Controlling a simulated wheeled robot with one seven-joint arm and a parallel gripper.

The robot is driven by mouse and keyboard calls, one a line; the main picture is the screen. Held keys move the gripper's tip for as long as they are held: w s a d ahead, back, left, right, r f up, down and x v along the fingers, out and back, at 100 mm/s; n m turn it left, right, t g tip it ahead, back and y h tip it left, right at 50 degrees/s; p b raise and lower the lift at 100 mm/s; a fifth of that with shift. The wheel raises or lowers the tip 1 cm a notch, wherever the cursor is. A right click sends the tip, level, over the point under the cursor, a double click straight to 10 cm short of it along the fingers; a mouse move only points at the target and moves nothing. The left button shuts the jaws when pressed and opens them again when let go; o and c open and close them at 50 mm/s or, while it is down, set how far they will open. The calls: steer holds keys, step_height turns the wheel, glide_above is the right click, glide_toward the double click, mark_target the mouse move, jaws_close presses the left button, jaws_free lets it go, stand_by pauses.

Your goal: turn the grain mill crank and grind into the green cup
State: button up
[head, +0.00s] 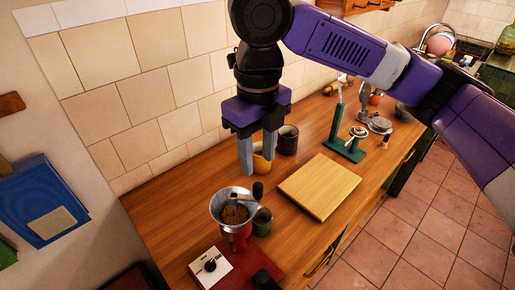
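The grain mill (235,236) has a red body and a metal hopper with brown grain in it, near the front of the wooden counter. Its crank (232,199) crosses the hopper top and carries an upright black knob (258,190) at the right. The dark green cup (263,222) stands close against the mill's right side; its inside is not clear. My gripper (258,165) points down in the air, behind and above the knob in the picture. Its grey fingers are apart with nothing seen between them, and it is apart from the crank.
A yellow cup (262,162) shows partly behind my fingers, and a dark brown cup (287,140) stands beside it. A bare wooden board (320,186) lies at the right. A white box with a black knob (211,267) is in front. A green stand (343,147) is farther back.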

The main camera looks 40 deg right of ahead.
mark_target(258, 184)
step_height(258, 184, down, 7)
steer(key=b, duration=0.5)
steer(key=shift+f+b, duration=0.15)
steer(key=shift+b, duration=0.15)
steer(key=shift+c, duration=0.2)
jaws_close()
steer(key=w+d+p, duration=0.1)
steer(key=w, duration=0.5)
steer(key=shift+w+d, duration=0.2)
steer(key=shift+d, duration=0.2)
